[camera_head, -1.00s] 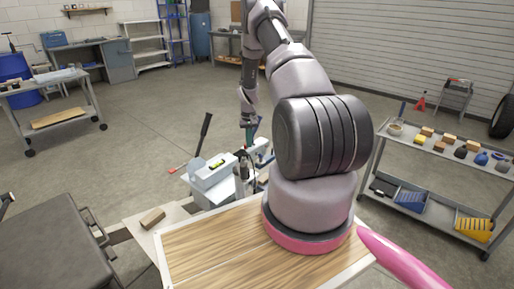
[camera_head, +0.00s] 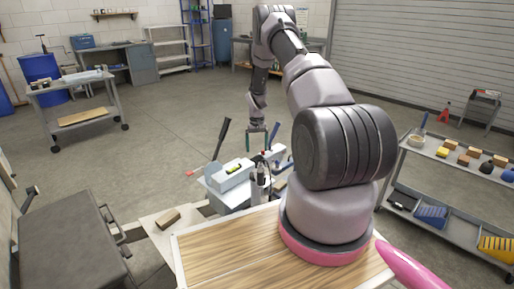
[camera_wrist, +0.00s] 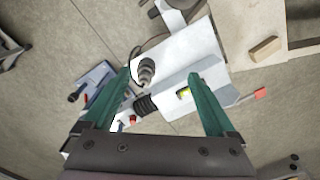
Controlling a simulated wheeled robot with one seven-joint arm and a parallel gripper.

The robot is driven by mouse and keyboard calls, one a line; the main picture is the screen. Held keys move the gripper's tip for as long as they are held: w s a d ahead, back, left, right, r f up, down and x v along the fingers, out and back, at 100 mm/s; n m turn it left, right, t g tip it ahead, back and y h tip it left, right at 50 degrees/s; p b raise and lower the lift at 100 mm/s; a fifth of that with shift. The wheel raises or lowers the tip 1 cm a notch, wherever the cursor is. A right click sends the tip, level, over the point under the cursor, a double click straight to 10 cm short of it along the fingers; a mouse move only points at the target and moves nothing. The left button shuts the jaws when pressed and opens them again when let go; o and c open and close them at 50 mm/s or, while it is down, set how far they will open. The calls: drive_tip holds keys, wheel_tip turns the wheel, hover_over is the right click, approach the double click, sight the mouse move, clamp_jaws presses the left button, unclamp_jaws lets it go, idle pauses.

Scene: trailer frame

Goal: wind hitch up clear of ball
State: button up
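My gripper (camera_head: 259,149) is open and empty, with two green fingers pointing down above the trailer's front end. In the wrist view, my gripper (camera_wrist: 160,75) shows a wide gap between its fingers. The grey-white hitch housing (camera_wrist: 193,48) lies below them and carries a small yellow-green level (camera_wrist: 184,93). A black ribbed part (camera_wrist: 146,105) and a round metal part (camera_wrist: 147,72) show in the gap. In the head view the level (camera_head: 235,169) sits on the housing (camera_head: 231,178), beside a tall black lever (camera_head: 222,138). I cannot make out the ball or whether the hitch touches it.
A wooden block (camera_head: 168,217) lies on the frame left of the wooden deck (camera_head: 230,245). A blue part (camera_wrist: 97,79) stands beside the hitch. A dark box (camera_head: 62,237) is at the left, and a loaded cart (camera_head: 440,210) stands at the right. Open floor lies beyond the hitch.

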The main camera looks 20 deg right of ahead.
wheel_tip(320, 180, up, 8)
idle(0.8)
drive_tip(key=shift+s, duration=0.1)
